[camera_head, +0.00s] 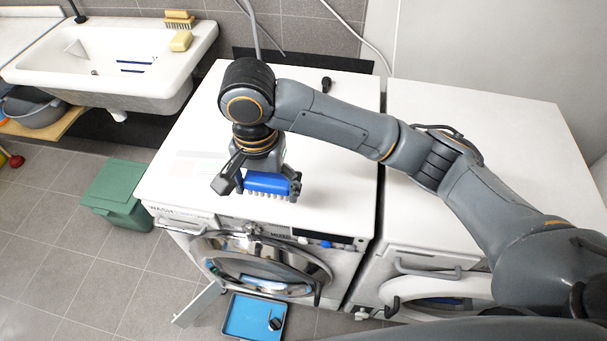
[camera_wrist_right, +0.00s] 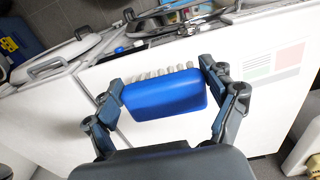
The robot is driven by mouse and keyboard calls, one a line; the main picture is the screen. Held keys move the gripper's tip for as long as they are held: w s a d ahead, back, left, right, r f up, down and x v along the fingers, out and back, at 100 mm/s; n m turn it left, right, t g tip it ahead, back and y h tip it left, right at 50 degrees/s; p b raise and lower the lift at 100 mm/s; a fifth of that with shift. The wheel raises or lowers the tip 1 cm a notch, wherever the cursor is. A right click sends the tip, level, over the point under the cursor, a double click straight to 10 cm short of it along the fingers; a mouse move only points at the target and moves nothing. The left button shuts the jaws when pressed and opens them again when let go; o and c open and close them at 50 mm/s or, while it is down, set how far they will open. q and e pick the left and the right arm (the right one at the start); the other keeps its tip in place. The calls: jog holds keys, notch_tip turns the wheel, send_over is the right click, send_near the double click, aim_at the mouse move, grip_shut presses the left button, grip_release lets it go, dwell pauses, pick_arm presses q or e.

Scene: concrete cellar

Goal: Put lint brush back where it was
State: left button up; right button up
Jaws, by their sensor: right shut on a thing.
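The lint brush (camera_head: 268,184) has a blue body and a row of pale bristle tufts. My right gripper (camera_head: 258,188) is shut on it, with one finger at each end. In the head view it is over the white washing machine top (camera_head: 330,165), near the front edge; I cannot tell the exact height. In the right wrist view the brush (camera_wrist_right: 165,96) fills the space between the fingers of the right gripper (camera_wrist_right: 163,90), its tufts along the upper edge. My left gripper is not in view.
A second white machine (camera_head: 480,130) stands at the right. The left machine's round door (camera_head: 262,262) is at its front, above a blue tray (camera_head: 248,318). A green bin (camera_head: 118,190) stands left. A sink (camera_head: 110,60) holds a wooden brush (camera_head: 179,18) and yellow block (camera_head: 181,41) on its rim.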

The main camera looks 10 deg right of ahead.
jog(key=shift+o, duration=0.2)
jog(key=w+d+f, duration=0.2)
jog(key=w+d, duration=0.2)
jog(key=d, duration=0.1)
jog(key=shift+w+d+f+p, duration=0.15)
jog(key=shift+f+p, duration=0.25)
jog(key=shift+p, duration=0.05)
send_over(305, 191)
jog(key=s+a, duration=0.1)
notch_tip(305, 191, down, 4)
jog(key=shift+a+f, duration=0.1)
jog(key=shift+f, duration=0.1)
jog(key=shift+w+d+f, duration=0.2)
jog(key=shift+d+f, duration=0.05)
jog(key=shift+f, duration=0.25)
jog(key=shift+c, duration=0.2)
jog(key=f, duration=0.1)
jog(key=f+p, duration=0.1)
jog(key=f, duration=0.1)
jog(key=shift+w+d+f, duration=0.3)
jog(key=shift+f, duration=0.1)
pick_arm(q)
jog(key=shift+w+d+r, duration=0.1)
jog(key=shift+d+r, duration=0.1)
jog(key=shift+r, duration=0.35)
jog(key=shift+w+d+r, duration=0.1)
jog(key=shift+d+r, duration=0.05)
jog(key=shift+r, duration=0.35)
pick_arm(e)
jog(key=shift+f, duration=0.1)
